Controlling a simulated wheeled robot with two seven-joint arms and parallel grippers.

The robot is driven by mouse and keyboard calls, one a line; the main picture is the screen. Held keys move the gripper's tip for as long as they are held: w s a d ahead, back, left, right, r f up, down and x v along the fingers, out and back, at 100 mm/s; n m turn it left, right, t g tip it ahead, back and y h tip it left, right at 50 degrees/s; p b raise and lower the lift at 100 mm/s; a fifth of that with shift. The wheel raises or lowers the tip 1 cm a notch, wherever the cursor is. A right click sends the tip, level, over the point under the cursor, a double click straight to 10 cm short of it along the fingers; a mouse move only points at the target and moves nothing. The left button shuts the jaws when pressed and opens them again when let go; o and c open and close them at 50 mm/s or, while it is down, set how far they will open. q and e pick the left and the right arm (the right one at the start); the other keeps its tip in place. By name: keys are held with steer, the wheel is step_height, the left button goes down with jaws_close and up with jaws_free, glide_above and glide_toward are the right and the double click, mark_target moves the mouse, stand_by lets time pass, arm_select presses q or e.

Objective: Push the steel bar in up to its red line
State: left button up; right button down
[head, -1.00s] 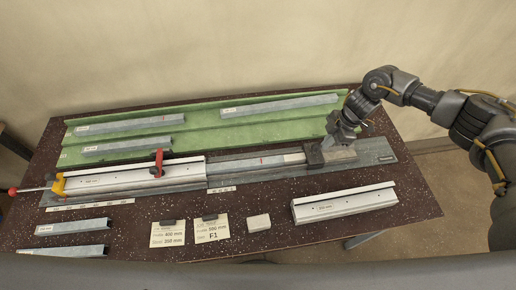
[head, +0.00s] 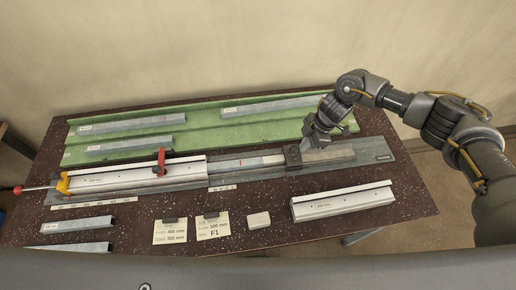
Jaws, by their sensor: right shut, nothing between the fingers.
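The steel bar (head: 262,160) lies in the bench channel, its left part running into the white profile (head: 130,178). Its red line (head: 239,162) shows to the right of the profile's right end, with a short stretch of bar between them. A dark sliding block (head: 292,157) stands at the bar's right end and appears to touch it. My right gripper (head: 308,143) is shut and empty, low at the block's right side; whether it touches the block is hard to tell. My left gripper is out of view.
A red clamp (head: 161,162) sits on the profile, and a yellow stop with a red-knobbed handle (head: 63,184) is at its left end. A loose white profile (head: 342,202) lies at the front right. Two cards and a small pale block (head: 258,220) lie in front. A green tray (head: 215,130) lies behind.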

mark_target(288, 155)
steer(key=shift+s+a+r+p, duration=0.1)
steer(key=shift+s+a+p, duration=0.1)
steer(key=shift+a, duration=1.15)
steer(key=shift+s+a+p, duration=0.15)
steer(key=shift+a+p, duration=0.05)
steer(key=shift+a, duration=1.1)
steer(key=shift+s+a, duration=0.2)
steer(key=shift+a, duration=1.25)
steer(key=shift+s+a, duration=0.2)
steer(key=shift+a, duration=1.2)
steer(key=shift+s+a, duration=0.1)
steer(key=shift+a, duration=0.4)
steer(key=shift+d, duration=0.15)
steer(key=shift+d+p, duration=0.35)
steer(key=shift+d, duration=0.3)
steer(key=shift+r+p, duration=0.65)
steer(key=shift+r, duration=0.65)
step_height(288, 155, up, 4)
steer(key=shift+r, duration=0.15)
